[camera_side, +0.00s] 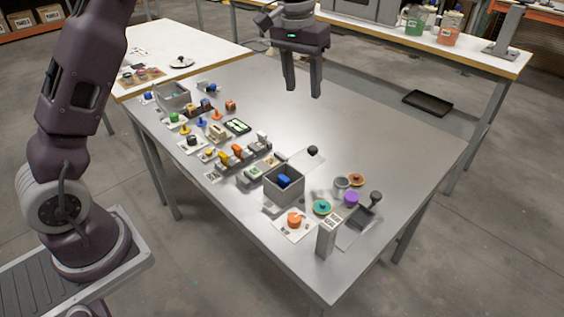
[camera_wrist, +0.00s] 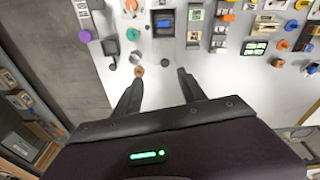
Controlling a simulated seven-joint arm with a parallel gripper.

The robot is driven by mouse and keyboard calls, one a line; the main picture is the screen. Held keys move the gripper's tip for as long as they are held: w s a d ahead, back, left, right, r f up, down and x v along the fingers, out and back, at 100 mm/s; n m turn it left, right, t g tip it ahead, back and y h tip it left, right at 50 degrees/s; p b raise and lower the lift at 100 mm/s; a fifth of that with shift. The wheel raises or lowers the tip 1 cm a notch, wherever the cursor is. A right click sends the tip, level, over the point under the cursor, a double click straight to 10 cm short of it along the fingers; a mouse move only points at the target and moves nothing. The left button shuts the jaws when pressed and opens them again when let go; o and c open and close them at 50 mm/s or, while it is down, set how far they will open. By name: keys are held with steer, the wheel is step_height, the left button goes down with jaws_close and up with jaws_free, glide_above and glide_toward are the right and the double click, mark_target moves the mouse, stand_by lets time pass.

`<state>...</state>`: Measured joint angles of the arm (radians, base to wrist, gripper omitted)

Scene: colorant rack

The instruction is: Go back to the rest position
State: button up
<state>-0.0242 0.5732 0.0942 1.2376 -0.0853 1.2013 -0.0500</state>
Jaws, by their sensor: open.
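My gripper (camera_side: 302,90) hangs above the far part of the grey metal table (camera_side: 370,130). Its two fingers point down and are apart, with nothing between them. In the wrist view the spread fingers of my gripper (camera_wrist: 158,80) show over the table top, also empty. The fingertips are well clear of the objects below. My arm's base stands at the left of the side view.
A grey bin (camera_side: 284,188) with a blue item stands near the front. Several small coloured parts line the table's left side. The table's right half is bare.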

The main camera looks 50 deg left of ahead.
steer(key=s+d+r+t, duration=0.2)
steer(key=s+r, duration=0.6)
steer(key=s, duration=0.4)
steer(key=s+f+m+t, duration=0.1)
steer(key=s+f, duration=0.1)
steer(key=s, duration=0.9)
steer(key=s+d+f+m+t, duration=0.1)
steer(key=s+f, duration=0.1)
steer(key=s, duration=0.8)
steer(key=shift+s+f, duration=0.3)
steer(key=shift+s, duration=0.1)
